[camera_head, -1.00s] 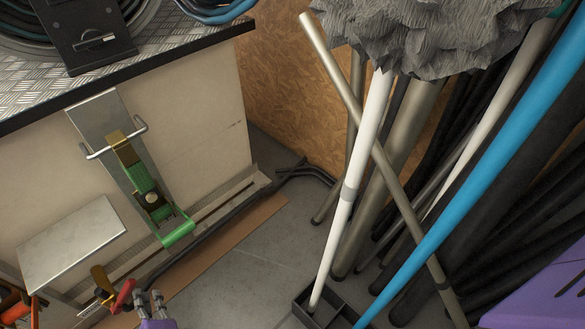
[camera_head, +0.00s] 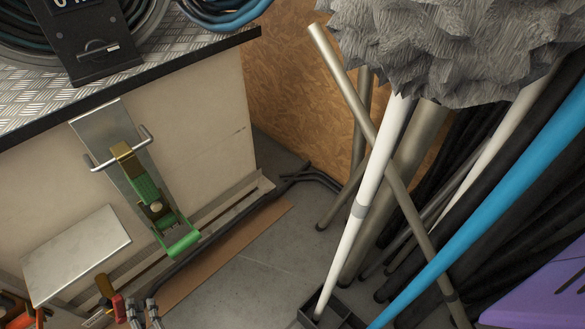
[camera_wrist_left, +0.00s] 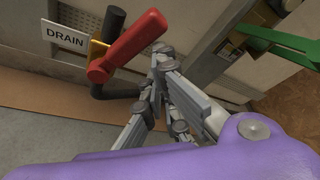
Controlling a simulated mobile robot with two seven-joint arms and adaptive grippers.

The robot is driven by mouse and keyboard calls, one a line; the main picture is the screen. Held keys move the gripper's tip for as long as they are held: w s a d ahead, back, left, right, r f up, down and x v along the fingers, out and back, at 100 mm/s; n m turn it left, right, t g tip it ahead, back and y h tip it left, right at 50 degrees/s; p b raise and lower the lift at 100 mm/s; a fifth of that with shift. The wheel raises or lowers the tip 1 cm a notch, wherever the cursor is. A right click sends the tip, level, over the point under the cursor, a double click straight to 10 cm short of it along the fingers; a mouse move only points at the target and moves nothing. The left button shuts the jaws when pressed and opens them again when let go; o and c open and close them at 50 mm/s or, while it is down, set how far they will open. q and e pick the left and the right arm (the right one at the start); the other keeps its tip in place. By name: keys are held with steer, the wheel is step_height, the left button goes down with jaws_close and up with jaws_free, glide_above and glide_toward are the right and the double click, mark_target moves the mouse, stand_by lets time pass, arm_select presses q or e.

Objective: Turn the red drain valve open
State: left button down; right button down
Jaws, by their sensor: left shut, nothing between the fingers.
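The red drain valve handle (camera_wrist_left: 125,46) shows in the left wrist view, beside a white DRAIN label (camera_wrist_left: 65,38). It slants across the brass valve body (camera_wrist_left: 97,52) and a black pipe, its rounded free end at upper right. In the head view the red handle (camera_head: 118,308) is small at the bottom left. My left gripper (camera_head: 142,312) is just to its right, shut and empty. In the left wrist view the gripper (camera_wrist_left: 160,62) has its fingertips close beside the handle; I cannot tell if they touch. My right gripper is not in view.
A green lever (camera_head: 180,240) on a metal bracket stands on the pale panel above the gripper. A metal plate (camera_head: 75,255) juts out at left. Dark pipe (camera_head: 225,222) runs along the floor. Poles and a blue tube (camera_head: 475,205) lean at right. Bare floor (camera_head: 255,265) lies between.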

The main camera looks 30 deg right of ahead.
arm_select(q)
steer(key=shift+s+a+r, duration=0.2)
steer(key=shift+a+r, duration=0.55)
steer(key=shift+a, duration=0.1)
steer(key=shift+a+r, duration=0.1)
stand_by(0.4)
